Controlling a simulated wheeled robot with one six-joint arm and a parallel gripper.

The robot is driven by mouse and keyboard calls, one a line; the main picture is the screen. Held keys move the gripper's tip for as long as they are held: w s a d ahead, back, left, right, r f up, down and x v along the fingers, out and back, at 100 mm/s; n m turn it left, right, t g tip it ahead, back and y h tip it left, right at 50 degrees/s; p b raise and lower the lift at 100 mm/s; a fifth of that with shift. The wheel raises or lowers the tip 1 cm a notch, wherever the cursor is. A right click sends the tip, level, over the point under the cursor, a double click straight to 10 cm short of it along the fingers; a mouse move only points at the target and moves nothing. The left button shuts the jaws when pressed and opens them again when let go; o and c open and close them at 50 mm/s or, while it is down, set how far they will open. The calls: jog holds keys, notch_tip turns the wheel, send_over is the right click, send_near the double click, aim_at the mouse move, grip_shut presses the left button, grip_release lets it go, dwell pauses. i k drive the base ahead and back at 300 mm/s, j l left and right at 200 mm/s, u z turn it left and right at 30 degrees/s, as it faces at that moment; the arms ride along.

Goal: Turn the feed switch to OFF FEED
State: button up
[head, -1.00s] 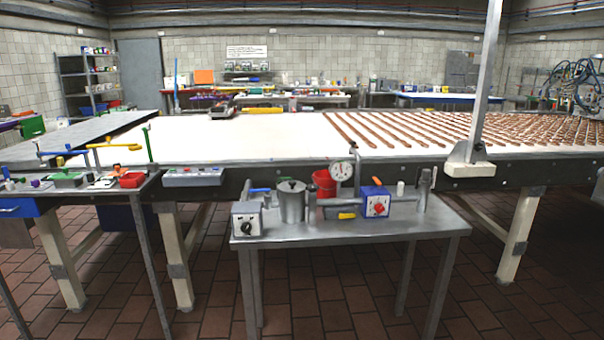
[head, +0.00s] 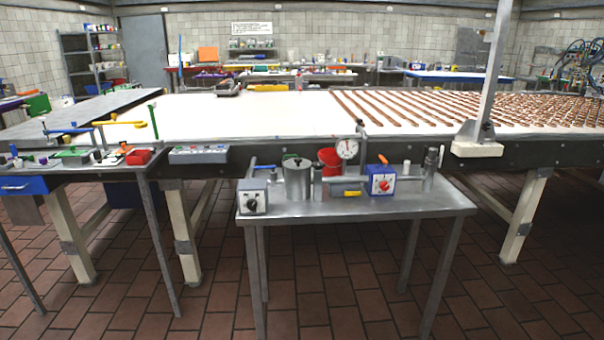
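Two boxes with rotary knobs stand on the small steel table (head: 330,211) in the head view. One is a pale grey box (head: 252,184) with a black knob (head: 251,205) at the table's left end. The other is a blue box with a white face (head: 382,170) and a red knob (head: 384,185) right of the middle. Their markings are too small to read, so I cannot tell which is the feed switch or how it is set. My gripper is not in view.
A steel pot (head: 297,181), a red bucket (head: 328,160) and a dial gauge (head: 347,149) stand between the boxes. The long white conveyor (head: 250,118) runs behind. A tool bench (head: 75,168) stands at left. The tiled floor in front is clear.

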aim_at(252, 204)
jog(key=i+j+z, duration=0.15)
jog(key=i, duration=0.3)
jog(key=i+j+z, duration=0.15)
jog(key=i+j, duration=0.25)
